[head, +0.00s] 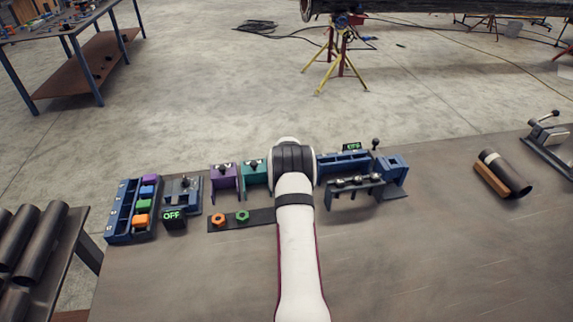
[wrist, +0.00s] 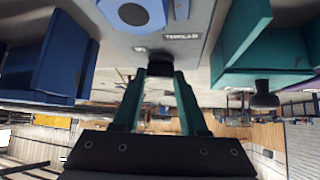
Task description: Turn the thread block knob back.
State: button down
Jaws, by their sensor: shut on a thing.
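In the wrist view the grey thread block (wrist: 195,15) carries a label reading THREAD and a round blue part with a dark centre. Its small black knob (wrist: 160,57) sticks out of the block's face. My gripper (wrist: 160,72) has its two teal fingers on either side of the knob and is shut on it. The knob's turn angle cannot be told. In the head view my arm hides the gripper, the knob and the thread block.
A teal block (head: 255,174) and a purple block (head: 224,182) stand left of my arm. A blue fixture (head: 345,161) stands close on the right. A dark strip with an orange nut (head: 218,219) and a green nut (head: 242,216) lies in front. The bench's front right is clear.

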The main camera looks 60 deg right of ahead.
jog(key=shift+s+d+r+n+t+y, duration=0.1)
jog(key=shift+n+t+y, duration=0.25)
jog(key=shift+n, duration=0.25)
jog(key=shift+s+d+n+t+y, duration=0.1)
jog(key=shift+n+t+y, duration=0.15)
jog(key=shift+n+t, duration=0.3)
jog(key=shift+n, duration=0.25)
jog(key=shift+c, duration=2.2)
grip_release()
jog(key=shift+a, duration=0.1)
jog(key=v, duration=1.5)
jog(key=shift+r, duration=0.35)
jog(key=shift+s+a, duration=0.1)
jog(key=shift+s, duration=0.05)
